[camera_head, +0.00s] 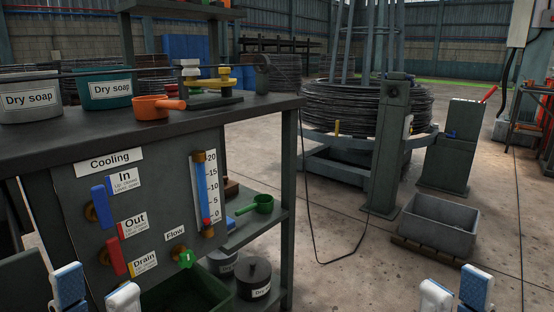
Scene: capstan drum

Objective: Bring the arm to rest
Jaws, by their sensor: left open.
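My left gripper (96,290) is at the bottom left edge, in front of the cooling panel (75,190). Its two white-and-blue fingertips stand apart with nothing between them. My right gripper (456,291) is at the bottom right, over the floor and nearer than the grey bin. Its fingertips are also apart and empty. Neither gripper visibly touches anything.
The bench (240,110) at left bears dry soap tubs (108,89) and an orange scoop (158,107). The panel has blue, red and green valve handles. A wire coil (345,105), posts and a grey bin (438,225) stand right. Floor between is clear except a thin cable.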

